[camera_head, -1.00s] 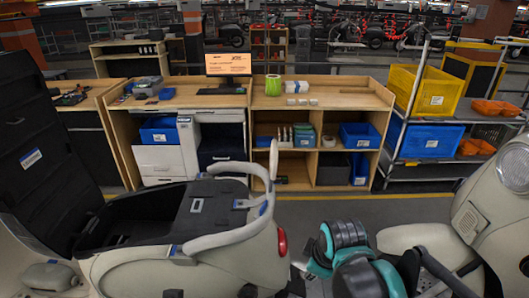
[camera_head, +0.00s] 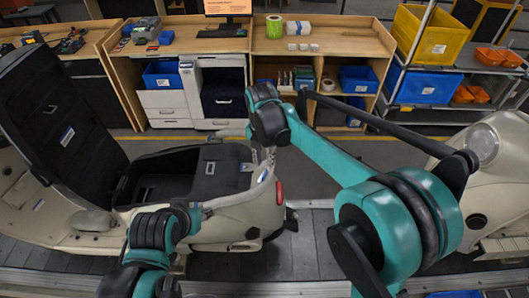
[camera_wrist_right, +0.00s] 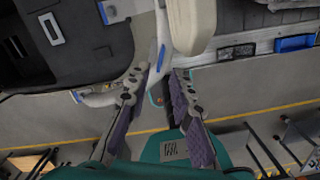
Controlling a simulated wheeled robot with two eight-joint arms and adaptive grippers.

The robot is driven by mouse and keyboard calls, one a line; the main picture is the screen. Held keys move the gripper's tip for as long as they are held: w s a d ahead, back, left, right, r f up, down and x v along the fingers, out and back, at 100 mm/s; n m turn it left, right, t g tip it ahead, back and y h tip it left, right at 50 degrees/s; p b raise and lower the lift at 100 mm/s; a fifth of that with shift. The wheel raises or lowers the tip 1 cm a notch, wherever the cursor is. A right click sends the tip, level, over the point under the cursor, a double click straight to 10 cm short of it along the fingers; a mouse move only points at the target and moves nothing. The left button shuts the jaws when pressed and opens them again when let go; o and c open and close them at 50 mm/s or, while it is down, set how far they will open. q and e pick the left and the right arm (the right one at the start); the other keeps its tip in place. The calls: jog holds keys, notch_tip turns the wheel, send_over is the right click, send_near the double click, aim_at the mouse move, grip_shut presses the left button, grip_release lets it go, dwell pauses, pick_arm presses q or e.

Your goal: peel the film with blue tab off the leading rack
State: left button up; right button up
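The rear rack of the scooter at left is a pale grab rail (camera_head: 230,131) behind the open seat box, largely hidden by my right gripper in the head view. In the right wrist view a pale rail part with a blue tab (camera_wrist_right: 162,56) lies between the fingertips. My right gripper (camera_head: 262,157) is over the scooter's tail; in the wrist view its purple-padded fingers (camera_wrist_right: 160,73) are spread either side of the tab. I cannot tell whether they touch it. The film itself is not clear.
The scooter (camera_head: 235,215) stands on the slat conveyor (camera_head: 311,250). Another scooter (camera_head: 490,165) is at right, with bare slats between them. A wooden workbench (camera_head: 345,40) and a shelf cart (camera_head: 455,60) stand behind the aisle.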

aim_at(265, 173)
jog(key=shift+w+d+f+b, duration=0.1)
jog(key=shift+f+b, duration=1.2)
jog(key=shift+f, duration=0.65)
jog(key=shift+w+f+b, duration=0.1)
jog(key=shift+f+b, duration=1.2)
jog(key=shift+f, duration=0.6)
jog(key=shift+s+f+b, duration=0.25)
jog(key=shift+f+b, duration=0.3)
jog(key=shift+f, duration=0.05)
jog(key=shift+w+f, duration=0.1)
jog(key=shift+w, duration=0.1)
jog(key=shift+c, duration=0.2)
jog(key=c, duration=0.3)
grip_shut()
